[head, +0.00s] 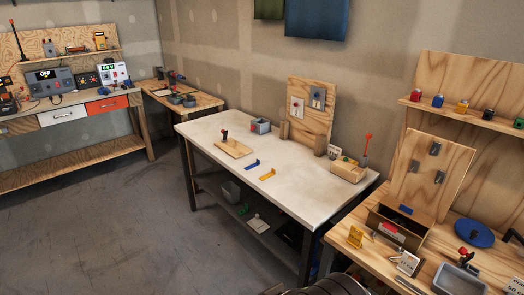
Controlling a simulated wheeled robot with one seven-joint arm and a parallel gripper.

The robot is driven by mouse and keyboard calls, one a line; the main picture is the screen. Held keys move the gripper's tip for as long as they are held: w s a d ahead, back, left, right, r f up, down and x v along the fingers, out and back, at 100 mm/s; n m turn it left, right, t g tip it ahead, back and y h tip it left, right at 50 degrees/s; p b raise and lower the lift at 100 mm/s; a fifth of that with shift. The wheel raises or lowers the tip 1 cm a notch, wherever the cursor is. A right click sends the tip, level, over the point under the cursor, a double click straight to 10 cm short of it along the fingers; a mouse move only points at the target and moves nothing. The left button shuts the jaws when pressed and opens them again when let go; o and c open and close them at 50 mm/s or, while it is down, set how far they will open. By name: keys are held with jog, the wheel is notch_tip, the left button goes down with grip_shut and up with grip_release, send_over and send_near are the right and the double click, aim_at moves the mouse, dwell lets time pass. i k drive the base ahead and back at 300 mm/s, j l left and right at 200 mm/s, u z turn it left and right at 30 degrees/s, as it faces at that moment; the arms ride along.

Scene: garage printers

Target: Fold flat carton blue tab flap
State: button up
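I cannot clearly make out a flat carton in the head view. A small blue tab-like piece (405,209) shows at the foot of an upright wooden board on the right bench. Just below it is a dark open box (397,226) with a red and white front piece; I cannot tell if it is a carton. Another small blue angled piece (251,164) lies on the white-topped table, with a yellow one (267,174) beside it. My gripper is not in view; only a dark rounded part, probably of my arm, shows at the bottom edge.
The white-topped table (225,175) stands in the middle, its left front largely clear. The right bench (370,262) is crowded with a blue disc (474,233), a grey tray (458,280) and a yellow bracket (355,237). The upright board (448,165) rises behind the box. Floor at left is open.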

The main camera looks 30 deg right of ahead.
aim_at(425, 221)
jog(key=z, duration=2.1)
jog(key=i+l, duration=0.1)
jog(key=i, duration=0.4)
jog(key=i+l+u, duration=0.1)
jog(key=i, duration=0.4)
